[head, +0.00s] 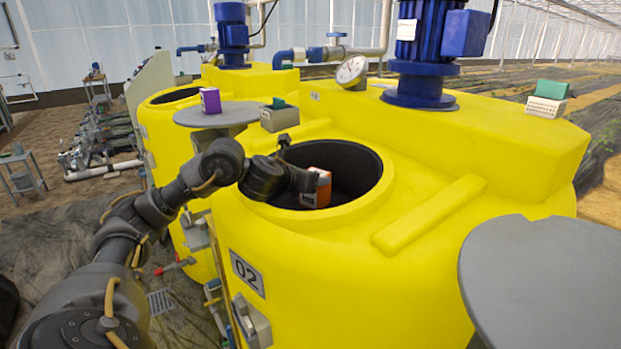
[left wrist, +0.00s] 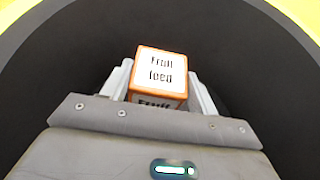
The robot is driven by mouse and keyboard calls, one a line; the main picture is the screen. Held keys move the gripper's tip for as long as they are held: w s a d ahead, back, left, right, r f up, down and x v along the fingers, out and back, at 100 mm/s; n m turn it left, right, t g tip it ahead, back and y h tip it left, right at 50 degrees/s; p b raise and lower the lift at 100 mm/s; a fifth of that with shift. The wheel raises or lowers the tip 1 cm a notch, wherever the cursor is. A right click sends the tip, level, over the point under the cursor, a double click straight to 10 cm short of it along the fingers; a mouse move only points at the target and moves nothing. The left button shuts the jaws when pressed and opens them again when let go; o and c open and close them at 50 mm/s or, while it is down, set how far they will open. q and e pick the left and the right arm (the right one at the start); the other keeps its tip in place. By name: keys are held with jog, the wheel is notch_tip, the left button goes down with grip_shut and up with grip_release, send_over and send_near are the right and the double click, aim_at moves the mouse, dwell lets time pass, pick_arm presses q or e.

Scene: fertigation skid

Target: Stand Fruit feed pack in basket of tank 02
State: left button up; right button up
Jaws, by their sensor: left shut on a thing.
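The orange Fruit feed pack (head: 319,187) is held by my left gripper (head: 311,187) at the open mouth of tank 02 (head: 300,280). In the left wrist view the pack (left wrist: 162,72) shows its white "Fruit feed" label between the two fingers of the gripper (left wrist: 160,88). Behind it is the dark inside of the tank (left wrist: 60,70). The tank's black round opening (head: 350,165) surrounds the pack in the head view. A basket inside cannot be made out. My right gripper is in neither view.
A grey round table (head: 218,114) beyond the arm carries a purple pack (head: 210,100). A grey box with a green pack (head: 279,116) stands near the opening. A white basket with a green pack (head: 547,98) is at right. Another grey round top (head: 545,275) is at front right.

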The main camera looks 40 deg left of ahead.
pick_arm(q)
jog(key=shift+f, duration=0.15)
jog(key=o, duration=1.2)
jog(key=shift+s+r, duration=0.1)
jog(key=shift+r, duration=0.2)
jog(key=v, duration=0.7)
jog(key=shift+s+p, duration=0.1)
jog(key=shift+p, duration=0.3)
